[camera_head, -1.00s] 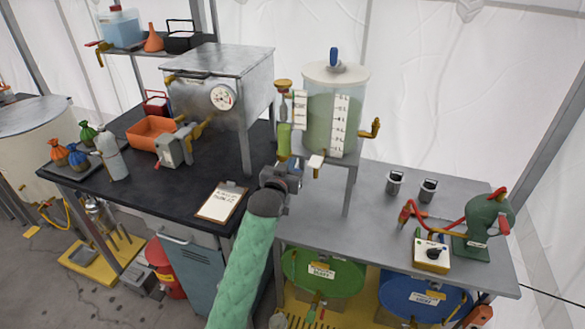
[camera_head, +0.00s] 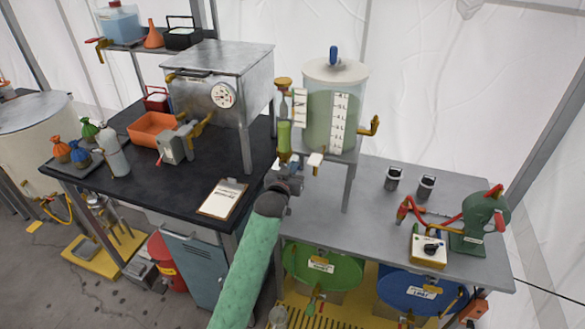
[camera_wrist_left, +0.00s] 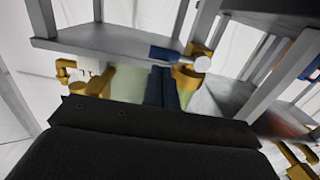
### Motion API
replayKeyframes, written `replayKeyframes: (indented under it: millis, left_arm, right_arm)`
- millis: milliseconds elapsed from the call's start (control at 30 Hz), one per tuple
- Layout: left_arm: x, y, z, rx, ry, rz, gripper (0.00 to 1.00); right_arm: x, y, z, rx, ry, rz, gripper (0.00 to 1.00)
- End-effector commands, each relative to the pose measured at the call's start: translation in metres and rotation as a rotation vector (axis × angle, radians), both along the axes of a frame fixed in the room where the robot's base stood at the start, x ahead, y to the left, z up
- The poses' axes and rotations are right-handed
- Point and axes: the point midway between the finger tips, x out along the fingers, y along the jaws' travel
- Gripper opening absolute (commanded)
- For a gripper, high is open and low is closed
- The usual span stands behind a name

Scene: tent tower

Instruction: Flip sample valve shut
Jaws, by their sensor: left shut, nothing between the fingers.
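A clear tank of green liquid (camera_head: 331,108) stands on a grey raised stand. A brass fitting (camera_head: 374,125) sticks out on its right, and a green sight tube (camera_head: 284,139) is on its left. My left gripper (camera_head: 293,164) is low by the tank's left side, its fingertips hard to make out. In the left wrist view its dark fingers (camera_wrist_left: 162,87) are shut and empty. Just right of them is a brass valve (camera_wrist_left: 186,76) with a blue handle (camera_wrist_left: 165,54); I cannot tell whether they touch. No readable label shows which valve is the sample valve. My right gripper is not in view.
The stand's grey legs (camera_head: 348,187) are close to my left gripper. A metal oven box with a dial (camera_head: 222,95) and a clipboard (camera_head: 222,198) are to the left. Two dark cups and a green hand pump (camera_head: 482,222) are on the grey table at right.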

Motion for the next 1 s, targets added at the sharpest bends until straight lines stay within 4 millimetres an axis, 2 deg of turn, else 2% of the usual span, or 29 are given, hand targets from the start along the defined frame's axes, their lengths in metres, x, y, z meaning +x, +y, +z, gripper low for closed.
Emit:
replayKeyframes:
  millis: [667, 1000]
  left_arm:
    - [0.000, -0.002, -0.006, 0.111, -0.035, 0.000, 0.00]
    - [-0.001, -0.004, -0.016, 0.281, -0.089, 0.000, 0.00]
  right_arm:
    - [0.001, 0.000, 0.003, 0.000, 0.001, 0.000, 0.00]
    - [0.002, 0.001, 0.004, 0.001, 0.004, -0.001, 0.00]
